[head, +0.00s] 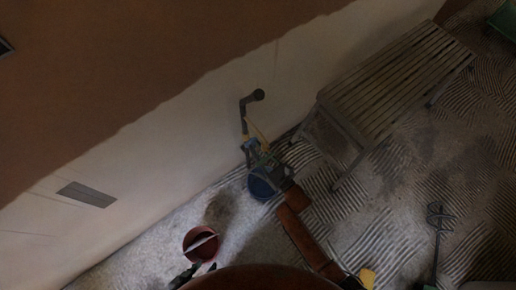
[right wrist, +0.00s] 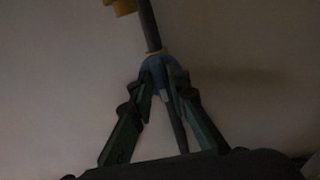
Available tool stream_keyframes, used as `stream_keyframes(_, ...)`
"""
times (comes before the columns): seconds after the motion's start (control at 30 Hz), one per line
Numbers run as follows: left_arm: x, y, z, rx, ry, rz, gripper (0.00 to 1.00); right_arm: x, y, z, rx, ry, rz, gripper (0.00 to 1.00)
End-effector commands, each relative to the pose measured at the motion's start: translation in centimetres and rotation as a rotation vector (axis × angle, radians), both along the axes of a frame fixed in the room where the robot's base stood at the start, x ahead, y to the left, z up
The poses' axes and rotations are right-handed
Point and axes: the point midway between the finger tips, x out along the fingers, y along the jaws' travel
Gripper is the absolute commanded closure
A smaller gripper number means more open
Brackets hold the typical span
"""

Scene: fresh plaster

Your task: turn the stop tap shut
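A dark pipe (head: 244,118) stands against the plastered wall, with a black round end at its top. Yellow and blue fittings of the stop tap show low on it, partly covered by my right gripper (head: 254,150). In the right wrist view, the tap's blue part (right wrist: 156,72) is at the tips of my dark green right fingers, one on each side. A yellow-orange fitting (right wrist: 122,6) shows at the top edge. I cannot tell whether the fingers grip the blue part. My left gripper (head: 186,276) is low beside the red bucket, partly hidden; its opening is unclear.
A slatted wooden bench (head: 400,80) stands along the wall to the right. A red bucket (head: 189,246) with a pale tool in it is on the floor. A dark mixing paddle (head: 438,225) is at the right. The ridged floor between bench and paddle is mostly clear.

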Motion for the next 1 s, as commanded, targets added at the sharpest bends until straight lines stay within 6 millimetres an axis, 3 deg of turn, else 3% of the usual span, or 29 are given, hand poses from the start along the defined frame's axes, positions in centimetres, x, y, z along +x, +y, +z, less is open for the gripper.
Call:
stream_keyframes(0.2, 0.02, 0.02, -0.01, 0.0, 0.0, 0.0, 0.6, -0.01, -0.01, -0.01, 0.0, 0.0, 0.0, 1.0)
stream_keyframes(0.67, -0.1, 0.03, 0.02, 0.002, 0.006, -0.002, 0.6, 0.03, -0.08, -0.01, 0.018, 0.014, -0.001, 1.0)
stream_keyframes(1.0, -0.41, 0.37, 0.96, 0.013, 0.029, -0.01, 0.6, 0.13, -0.19, 0.05, 0.176, 0.129, -0.002, 1.0)
